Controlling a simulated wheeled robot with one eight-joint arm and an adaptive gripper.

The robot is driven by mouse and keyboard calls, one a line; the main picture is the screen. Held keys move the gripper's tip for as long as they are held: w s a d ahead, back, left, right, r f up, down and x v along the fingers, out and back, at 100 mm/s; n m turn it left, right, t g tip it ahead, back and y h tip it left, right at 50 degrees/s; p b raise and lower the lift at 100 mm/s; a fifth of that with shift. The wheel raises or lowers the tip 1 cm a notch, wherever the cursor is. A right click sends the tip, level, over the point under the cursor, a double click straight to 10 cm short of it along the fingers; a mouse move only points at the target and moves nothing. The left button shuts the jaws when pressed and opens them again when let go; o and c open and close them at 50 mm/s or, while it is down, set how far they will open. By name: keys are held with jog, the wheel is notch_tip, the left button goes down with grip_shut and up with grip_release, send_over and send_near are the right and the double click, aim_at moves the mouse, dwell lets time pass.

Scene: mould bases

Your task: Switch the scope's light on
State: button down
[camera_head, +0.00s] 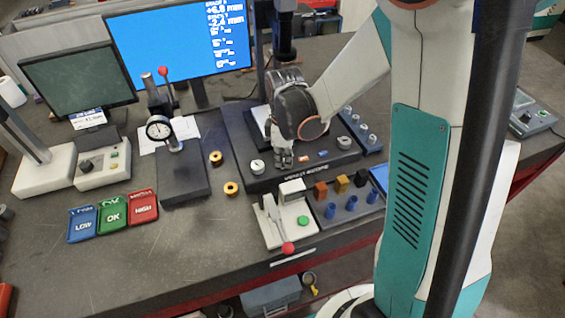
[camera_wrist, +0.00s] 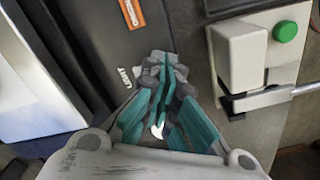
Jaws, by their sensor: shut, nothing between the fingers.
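The scope's dark base (camera_head: 240,146) sits in the middle of the bench, with a column behind my arm. Its front edge carries a white knob (camera_head: 258,167), a small orange part (camera_head: 303,158) and a small blue part (camera_head: 323,154). My gripper (camera_head: 283,162) points down over this front edge, between the white knob and the orange part. In the wrist view my gripper (camera_wrist: 165,68) has its fingers together, beside white lettering that seems to read LIGHT (camera_wrist: 125,77). The orange part (camera_wrist: 131,12) lies beyond the tips. The fingers hide whatever is under them; contact cannot be told.
A white fixture with a green button (camera_head: 303,221) and red-tipped lever (camera_head: 288,247) stands in front. A dial gauge (camera_head: 159,128) stands left. LOW, OK and HIGH trays (camera_head: 113,214) lie at front left. A blue-screened monitor (camera_head: 180,45) is behind.

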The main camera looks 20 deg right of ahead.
jog(key=shift+r+p, duration=2.2)
jog(key=shift+r, duration=1.2)
jog(key=s+r+m+t+b, duration=0.3)
jog(key=s+m+t+b, duration=0.4)
jog(key=s+m+b, duration=0.5)
jog(key=s, duration=0.3)
jog(key=shift+r+b, duration=0.2)
jog(key=shift+b, duration=0.15)
